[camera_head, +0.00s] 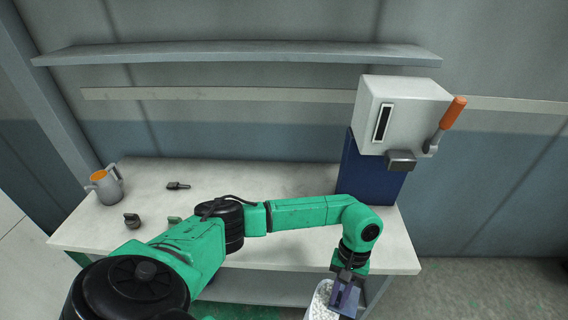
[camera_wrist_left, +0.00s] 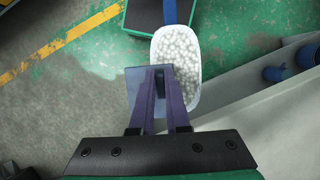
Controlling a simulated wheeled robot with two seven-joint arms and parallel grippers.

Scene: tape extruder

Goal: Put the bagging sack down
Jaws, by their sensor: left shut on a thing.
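The bagging sack (camera_head: 320,299) is a whitish, open-topped container filled with white pellets. It is at the bottom of the head view, by the front right corner of the table. My left gripper (camera_head: 345,292) points down at its rim and is shut on it. In the left wrist view the fingers (camera_wrist_left: 160,72) close at the near left edge of the sack (camera_wrist_left: 180,50), and its pellet-filled opening faces the camera. The underside of the sack is hidden, so I cannot tell what it touches. My right gripper is out of view.
The light table (camera_head: 270,180) has a lower shelf. On it are a grey mug-like jug (camera_head: 106,188) with orange parts and small dark parts (camera_head: 178,186). A white machine (camera_head: 400,112) with an orange-handled lever stands on a blue block (camera_head: 365,175). Open floor (camera_head: 490,290) lies right.

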